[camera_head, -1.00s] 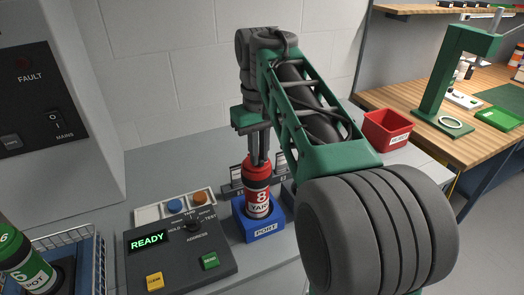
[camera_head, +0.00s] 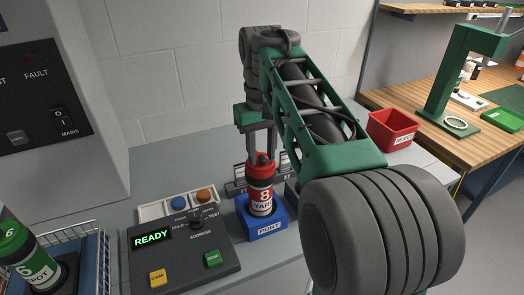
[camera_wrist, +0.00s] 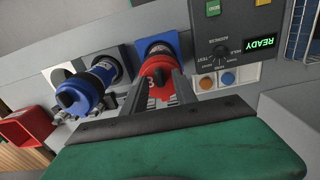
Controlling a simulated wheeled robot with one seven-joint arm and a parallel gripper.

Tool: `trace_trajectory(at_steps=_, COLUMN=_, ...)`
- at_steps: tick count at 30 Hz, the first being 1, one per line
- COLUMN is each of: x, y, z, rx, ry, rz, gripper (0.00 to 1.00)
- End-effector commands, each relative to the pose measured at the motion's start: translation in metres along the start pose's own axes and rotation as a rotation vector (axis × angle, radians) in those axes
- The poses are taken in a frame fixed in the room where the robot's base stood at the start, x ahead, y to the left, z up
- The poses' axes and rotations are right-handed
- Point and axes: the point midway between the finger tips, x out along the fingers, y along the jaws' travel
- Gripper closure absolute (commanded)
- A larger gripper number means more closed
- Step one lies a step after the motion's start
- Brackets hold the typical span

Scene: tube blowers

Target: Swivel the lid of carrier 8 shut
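Carrier 8 (camera_head: 261,196) is a red canister with a white band reading 8 YARD. It stands upright in the blue PORT block (camera_head: 262,224). Its red lid (camera_head: 261,169) is on top with a dark knob; I cannot tell whether it is fully aligned. My gripper (camera_head: 262,157) is above the lid, pointing down. Its two fingers stand apart, one on each side of the knob. In the wrist view, the red lid (camera_wrist: 157,66) shows between the spread fingers (camera_wrist: 159,80). The exact contact at the fingertips is too small to tell.
A blue carrier (camera_wrist: 82,94) stands beside carrier 8. The control panel (camera_head: 180,245) reads READY. A wire basket (camera_head: 92,240) holds a green carrier (camera_head: 38,262) at the left. A red bin (camera_head: 392,130) and a wooden bench (camera_head: 440,88) are at the right.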

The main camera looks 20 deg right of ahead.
Motion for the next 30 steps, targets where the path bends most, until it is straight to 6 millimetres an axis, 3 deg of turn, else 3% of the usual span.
trace_trajectory(at_steps=8, x=-0.005, y=0.000, z=0.000, rx=0.000, ry=0.001, rz=0.000, gripper=0.65)
trace_trajectory(at_steps=16, x=-0.057, y=0.000, z=-0.001, rx=-0.001, ry=0.002, rz=0.000, gripper=0.65)
trace_trajectory(at_steps=21, x=-0.075, y=0.000, z=0.000, rx=-0.001, ry=0.000, rz=0.000, gripper=0.65)
trace_trajectory(at_steps=30, x=-0.078, y=0.000, z=0.000, rx=0.000, ry=0.000, rz=0.000, gripper=0.65)
